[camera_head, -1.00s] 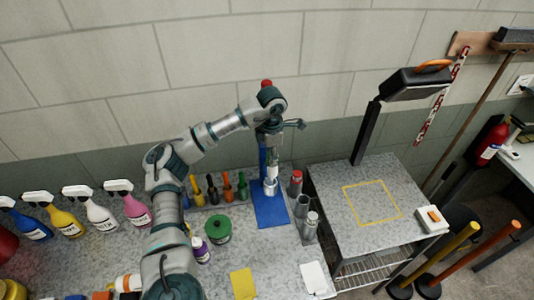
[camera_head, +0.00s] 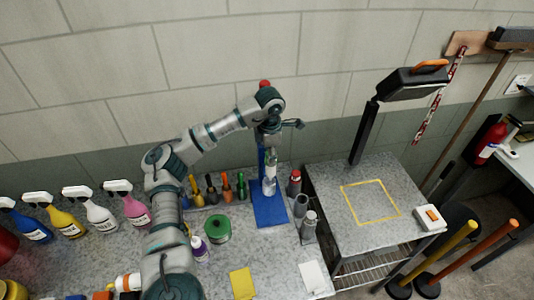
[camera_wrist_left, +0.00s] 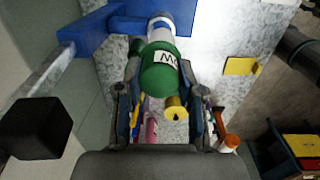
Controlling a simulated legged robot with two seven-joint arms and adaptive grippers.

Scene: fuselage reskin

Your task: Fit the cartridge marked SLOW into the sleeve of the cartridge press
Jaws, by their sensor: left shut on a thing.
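My left gripper (camera_head: 270,146) is above the blue cartridge press (camera_head: 270,212). It is shut on a cartridge (camera_head: 271,168), which hangs upright over the press. My right gripper is not in view.
Metal cylinders, one red-topped (camera_head: 294,183), stand just right of the press. Tools with coloured handles (camera_head: 226,187) stand at its left, with a green round container (camera_head: 218,229) in front. Spray bottles (camera_head: 100,215) line the left. A side table (camera_head: 340,238) is at the right.

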